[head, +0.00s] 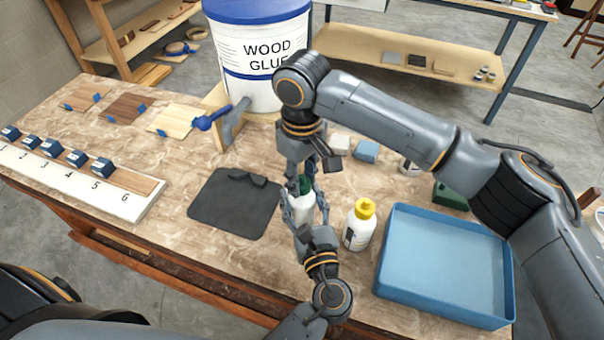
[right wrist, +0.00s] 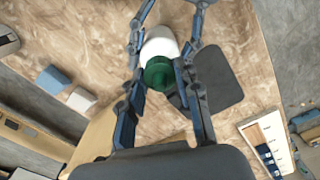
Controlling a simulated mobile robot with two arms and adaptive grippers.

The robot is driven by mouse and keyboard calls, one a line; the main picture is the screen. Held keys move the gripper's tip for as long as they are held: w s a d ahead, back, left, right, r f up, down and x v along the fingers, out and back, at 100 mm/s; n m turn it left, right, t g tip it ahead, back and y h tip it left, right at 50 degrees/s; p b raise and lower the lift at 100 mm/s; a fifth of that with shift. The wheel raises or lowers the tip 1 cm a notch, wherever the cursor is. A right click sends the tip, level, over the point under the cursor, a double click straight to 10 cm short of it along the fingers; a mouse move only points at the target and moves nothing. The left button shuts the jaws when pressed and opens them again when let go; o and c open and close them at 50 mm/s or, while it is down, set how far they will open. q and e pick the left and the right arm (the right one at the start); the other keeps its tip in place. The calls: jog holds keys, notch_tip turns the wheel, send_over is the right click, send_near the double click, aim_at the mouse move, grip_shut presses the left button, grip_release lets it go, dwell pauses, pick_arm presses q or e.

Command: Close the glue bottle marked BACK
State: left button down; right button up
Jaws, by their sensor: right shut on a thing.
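A white bottle with a green cap stands on the table, its white body (head: 304,207) partly covered by my grippers. My right gripper (head: 305,184) comes from above and is shut on the green cap (right wrist: 160,74), with a finger on each side in the right wrist view (right wrist: 158,82). My left gripper (head: 303,212) comes from the near side, its fingers closed around the white body (right wrist: 160,44). Another white bottle with a yellow cap (head: 359,226) stands to the right, apart from both grippers. I cannot read a BACK marking on either bottle.
A blue tray (head: 445,262) lies to the right of the bottles. A dark mat (head: 232,207) lies to the left. A numbered board (head: 130,205) with blue blocks is at the far left. A large WOOD GLUE bucket (head: 256,60) stands behind.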

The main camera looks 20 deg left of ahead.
jog(key=shift+f, duration=0.2)
jog(key=m, duration=0.4)
jog(key=shift+m, duration=0.4)
jog(key=m, duration=0.9)
jog(key=shift+a, duration=0.1)
jog(key=m, duration=1.1)
jog(key=shift+m, duration=0.3)
jog(key=m, duration=0.7)
jog(key=shift+w, duration=0.1)
